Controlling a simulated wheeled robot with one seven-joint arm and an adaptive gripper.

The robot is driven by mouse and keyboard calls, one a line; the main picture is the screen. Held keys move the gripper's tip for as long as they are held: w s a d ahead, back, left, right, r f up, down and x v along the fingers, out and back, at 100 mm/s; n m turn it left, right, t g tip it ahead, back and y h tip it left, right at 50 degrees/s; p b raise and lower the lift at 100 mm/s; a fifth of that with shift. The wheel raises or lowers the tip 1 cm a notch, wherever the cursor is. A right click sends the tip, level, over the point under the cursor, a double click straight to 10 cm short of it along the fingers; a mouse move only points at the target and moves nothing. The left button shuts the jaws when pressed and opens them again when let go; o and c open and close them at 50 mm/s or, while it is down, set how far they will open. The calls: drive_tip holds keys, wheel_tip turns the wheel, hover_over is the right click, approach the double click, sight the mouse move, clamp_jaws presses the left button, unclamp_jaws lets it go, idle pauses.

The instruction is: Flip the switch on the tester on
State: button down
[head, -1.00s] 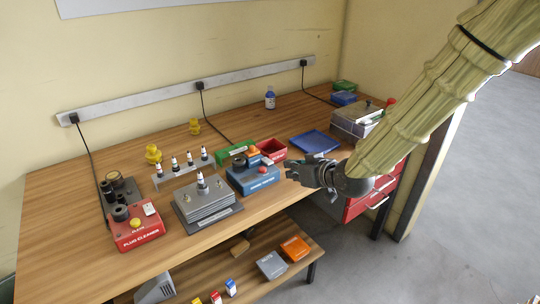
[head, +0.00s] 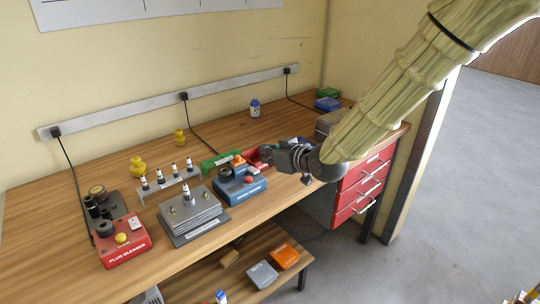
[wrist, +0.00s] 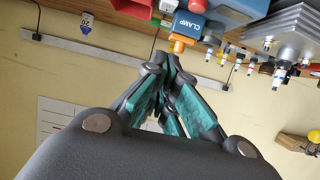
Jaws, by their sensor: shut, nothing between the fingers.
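The blue box (head: 240,190), which I take to be the tester, sits near the bench's front edge in the head view. It has a black round part (head: 225,171), a red knob (head: 248,181) and an orange piece on top; its lettering is too small to read, and I cannot tell which part is the switch. My gripper (head: 264,152) is shut and empty, above and just behind the box's right side, apparently apart from it. In the wrist view, my closed fingers (wrist: 166,62) point toward an orange block (wrist: 181,43) below a blue part marked CLAMP.
A grey finned block (head: 192,215) and a red plug cleaner (head: 124,243) stand left of the box. A rack of plugs (head: 167,183) and a green box (head: 220,159) stand behind. A red bin (head: 254,156) is partly hidden by my gripper.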

drive_tip(key=p, duration=0.1)
hover_over(255, 173)
drive_tip(key=f, duration=0.3)
drive_tip(key=shift+w+a, duration=0.15)
drive_tip(key=shift+w, duration=0.1)
drive_tip(key=shift+s+f+p, duration=0.25)
drive_tip(key=shift+f+p, duration=0.1)
drive_tip(key=shift+f, duration=0.65)
drive_tip(key=shift+d+f, duration=0.25)
drive_tip(key=shift+f, duration=0.6)
